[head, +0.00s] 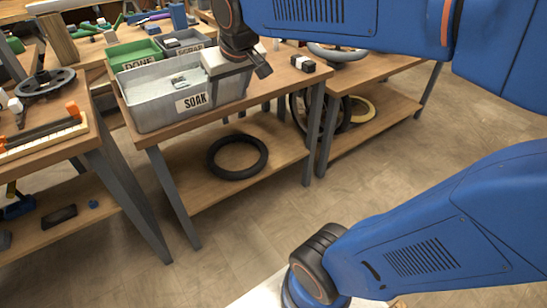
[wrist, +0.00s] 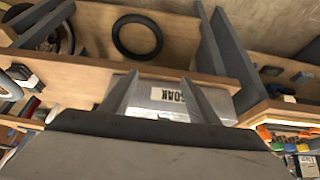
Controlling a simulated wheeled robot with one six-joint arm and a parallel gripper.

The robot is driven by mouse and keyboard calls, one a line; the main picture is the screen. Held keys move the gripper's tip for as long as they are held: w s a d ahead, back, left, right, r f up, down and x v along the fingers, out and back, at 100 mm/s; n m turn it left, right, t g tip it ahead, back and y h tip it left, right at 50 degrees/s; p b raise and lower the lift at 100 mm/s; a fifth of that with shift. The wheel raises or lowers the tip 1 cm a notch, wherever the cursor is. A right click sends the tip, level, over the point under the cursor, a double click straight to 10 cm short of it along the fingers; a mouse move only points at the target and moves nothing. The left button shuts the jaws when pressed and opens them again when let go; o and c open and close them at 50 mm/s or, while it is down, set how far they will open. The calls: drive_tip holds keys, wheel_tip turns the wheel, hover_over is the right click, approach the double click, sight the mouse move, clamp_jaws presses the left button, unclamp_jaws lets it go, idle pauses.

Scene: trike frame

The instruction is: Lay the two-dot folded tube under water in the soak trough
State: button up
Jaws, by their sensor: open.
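The soak trough (head: 148,112) is a grey open bin with a SOAK label on the middle bench. It also shows upside down in the wrist view (wrist: 145,105), between my fingers. My gripper (head: 228,72) is above the trough's right end, and also shows in the wrist view (wrist: 160,80). It is open, with nothing seen between its fingers. A small black folded tube (head: 303,63) with a pale band lies on the bench right of the trough, near the front edge. Its dots are too small to read. The water surface is hard to make out.
A green DONE bin (head: 135,55) and a grey SCRAP bin (head: 185,42) stand behind the trough. A black tyre (head: 238,157) lies on the shelf below. A bench at left holds a chainring (head: 45,84) and tools. Bench top between trough and tube is clear.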

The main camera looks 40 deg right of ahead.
drive_tip(key=s+d+f, duration=0.1)
drive_tip(key=s+f, duration=0.4)
drive_tip(key=s, duration=0.4)
drive_tip(key=s+f, duration=0.5)
drive_tip(key=s, duration=0.3)
drive_tip(key=shift+s+d+f+g, duration=0.2)
drive_tip(key=shift+s+d+g, duration=0.15)
drive_tip(key=shift+d+g, duration=0.05)
idle(1.6)
